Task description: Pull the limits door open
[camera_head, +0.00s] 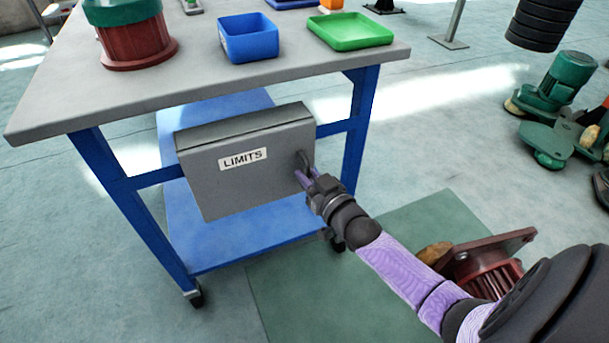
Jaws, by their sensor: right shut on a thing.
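The grey limits door (235,185), with a white LIMITS label (243,159), is the front of a grey box mounted under the table top on the blue frame. The door looks closed or nearly so; a dark line runs along its top edge. A dark handle (304,161) sits at the door's right side. My right gripper (308,178) is at this handle and shut on it; the fingertips partly hide it. My right arm comes in from the lower right. My left gripper is not in view.
The grey table top (290,60) carries a blue bin (249,38), a green tray (350,31) and a red-and-green part (132,35). A blue lower shelf (235,245) lies below the box. A red motor part (485,268) lies near my arm. Floor in front is open.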

